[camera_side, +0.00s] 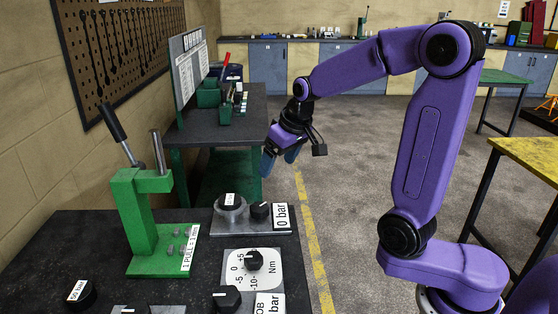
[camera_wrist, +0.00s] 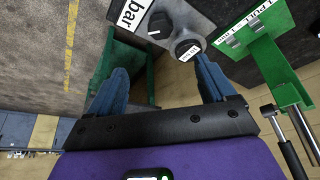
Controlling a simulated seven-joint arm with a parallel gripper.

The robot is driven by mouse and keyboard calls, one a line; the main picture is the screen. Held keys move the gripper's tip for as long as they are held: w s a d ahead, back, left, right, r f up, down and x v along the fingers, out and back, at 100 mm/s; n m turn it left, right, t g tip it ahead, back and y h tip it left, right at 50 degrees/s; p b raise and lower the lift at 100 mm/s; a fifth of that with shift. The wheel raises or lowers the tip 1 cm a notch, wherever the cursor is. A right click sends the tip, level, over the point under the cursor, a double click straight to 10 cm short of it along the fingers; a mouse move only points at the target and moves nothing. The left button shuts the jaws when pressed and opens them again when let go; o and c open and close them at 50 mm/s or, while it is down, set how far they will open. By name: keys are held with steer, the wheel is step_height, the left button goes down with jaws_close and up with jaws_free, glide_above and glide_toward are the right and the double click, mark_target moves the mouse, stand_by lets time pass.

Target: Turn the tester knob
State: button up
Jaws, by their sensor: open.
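The tester, a grey plate at the bench's back right corner, carries a black knob (camera_side: 260,210) beside a "0 bar" label (camera_side: 281,216). A round metal piece with a labelled top (camera_side: 230,202) stands left of the knob. In the wrist view the knob (camera_wrist: 160,25) shows a white mark, with the round piece (camera_wrist: 187,48) beside it. My gripper (camera_side: 281,157), with blue fingers, hangs above and behind the tester, apart from it. In the wrist view my gripper (camera_wrist: 161,74) is open and empty, and the knob lies beyond the fingertips.
A green press (camera_side: 145,220) with a lever stands left of the tester. A second bench (camera_side: 250,125) stands behind. Open floor lies right.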

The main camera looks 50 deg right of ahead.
steer(key=r+n+g, duration=0.1)
steer(key=n+g, duration=0.4)
steer(key=n, duration=1.3)
glide_above(261, 205)
step_height(261, 205, down, 17)
steer(key=shift+a+f, duration=0.1)
steer(key=shift+f, duration=0.05)
steer(key=c, duration=1.1)
